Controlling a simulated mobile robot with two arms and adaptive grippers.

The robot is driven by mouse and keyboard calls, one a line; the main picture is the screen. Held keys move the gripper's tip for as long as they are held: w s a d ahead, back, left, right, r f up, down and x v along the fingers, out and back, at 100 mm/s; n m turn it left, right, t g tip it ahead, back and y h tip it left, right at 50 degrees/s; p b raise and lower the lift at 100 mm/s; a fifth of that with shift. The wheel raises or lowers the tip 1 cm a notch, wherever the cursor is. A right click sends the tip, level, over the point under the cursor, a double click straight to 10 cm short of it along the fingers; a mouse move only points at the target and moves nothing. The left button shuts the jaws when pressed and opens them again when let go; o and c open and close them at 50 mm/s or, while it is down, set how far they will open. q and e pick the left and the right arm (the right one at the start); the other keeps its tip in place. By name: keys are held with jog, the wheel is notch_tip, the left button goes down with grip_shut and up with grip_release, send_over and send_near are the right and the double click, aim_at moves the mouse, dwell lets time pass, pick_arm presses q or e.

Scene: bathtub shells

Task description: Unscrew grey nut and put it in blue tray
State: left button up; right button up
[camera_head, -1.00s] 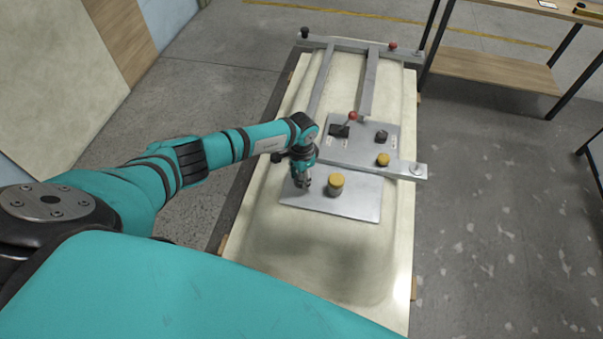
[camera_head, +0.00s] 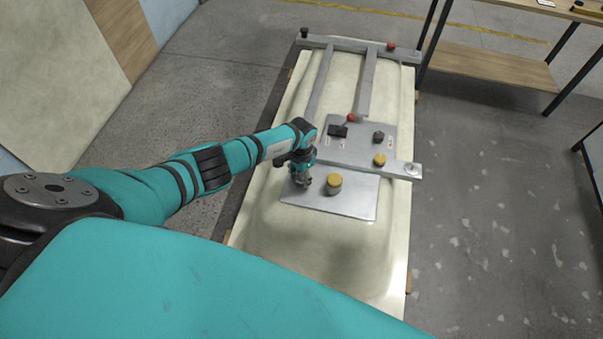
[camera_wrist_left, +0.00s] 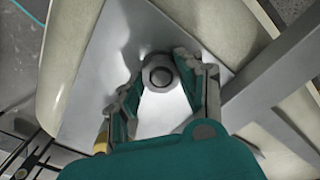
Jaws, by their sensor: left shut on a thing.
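The grey nut (camera_wrist_left: 159,73) shows in the left wrist view as a round grey ring around a dark centre, on the bright metal plate (camera_wrist_left: 90,75). My left gripper (camera_wrist_left: 160,77) has its two fingers on either side of the nut and is shut on it. In the head view, my left gripper (camera_head: 302,181) is low over the left part of the metal plate (camera_head: 352,205), and it hides the nut there. I see no blue tray in these frames. My right gripper is not in view.
A yellow-topped knob (camera_head: 334,182) stands just right of the gripper. Behind it, a fixture panel carries another yellow knob (camera_head: 379,159), a black knob (camera_head: 378,137) and a red-ball lever (camera_head: 351,118). The cream tub shell (camera_head: 330,255) is clear in front. A wooden-shelf table (camera_head: 495,70) stands at right.

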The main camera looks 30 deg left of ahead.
pick_arm(q)
jog(key=shift+w+d+r+n, duration=0.2)
jog(key=shift+w+n, duration=0.1)
jog(key=shift+w, duration=0.1)
jog(key=shift+s+a+n, duration=0.15)
jog(key=shift+n, duration=0.55)
jog(key=shift+a+n, duration=0.15)
jog(key=shift+n, duration=0.15)
jog(key=o, duration=0.9)
jog(key=shift+a+f, duration=0.1)
jog(key=o, duration=0.3)
jog(key=shift+f, duration=0.2)
jog(key=shift+s, duration=0.2)
jog(key=shift+c, duration=0.7)
